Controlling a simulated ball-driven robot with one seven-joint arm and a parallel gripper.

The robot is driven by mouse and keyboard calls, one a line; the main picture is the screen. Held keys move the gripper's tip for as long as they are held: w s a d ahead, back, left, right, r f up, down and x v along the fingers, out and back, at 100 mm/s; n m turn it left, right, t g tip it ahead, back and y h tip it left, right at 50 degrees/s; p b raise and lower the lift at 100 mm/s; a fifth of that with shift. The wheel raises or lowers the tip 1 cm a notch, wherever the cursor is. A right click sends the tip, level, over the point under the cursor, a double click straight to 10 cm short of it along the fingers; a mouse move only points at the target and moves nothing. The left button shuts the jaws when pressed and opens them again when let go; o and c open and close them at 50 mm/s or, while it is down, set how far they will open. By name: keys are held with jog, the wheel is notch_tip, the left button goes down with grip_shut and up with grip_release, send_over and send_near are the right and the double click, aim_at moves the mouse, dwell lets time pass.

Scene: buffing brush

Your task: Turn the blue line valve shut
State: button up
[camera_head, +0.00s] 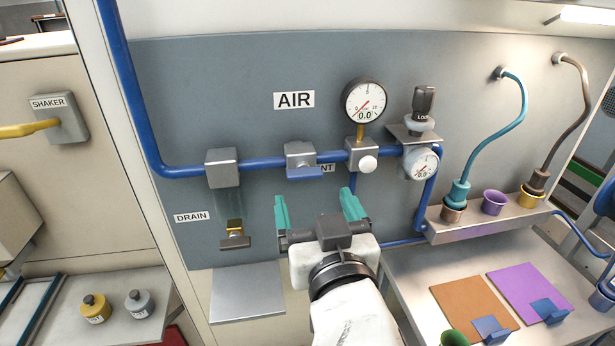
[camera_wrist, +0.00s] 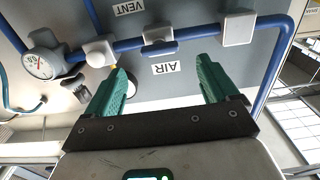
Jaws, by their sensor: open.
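The blue line valve has a grey metal body (camera_head: 299,151) on the horizontal blue pipe (camera_head: 262,162), below the AIR label. Its flat blue handle (camera_head: 306,174) lies along the pipe and partly covers the VENT label behind it. The valve also shows in the wrist view (camera_wrist: 158,34), at top middle, beyond my fingers. My gripper (camera_head: 316,203) is open and empty, with two teal fingers spread apart. It is below the valve in the head view, its fingertips on either side of the handle's width and apart from it.
A round gauge (camera_head: 364,101) reads 0.0 above a fitting with a white knob (camera_head: 368,164). A regulator (camera_head: 421,127) with a second gauge stands to the right. The drain bowl (camera_head: 231,208) hangs at left. A shelf (camera_head: 470,229) with hoses and coloured cups juts out at right.

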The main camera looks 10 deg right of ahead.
aim_at(306, 179)
jog(key=w+p, duration=0.1)
jog(key=w, duration=0.5)
jog(key=shift+w, duration=0.15)
jog(key=c, duration=1.1)
jog(key=shift+o, duration=0.2)
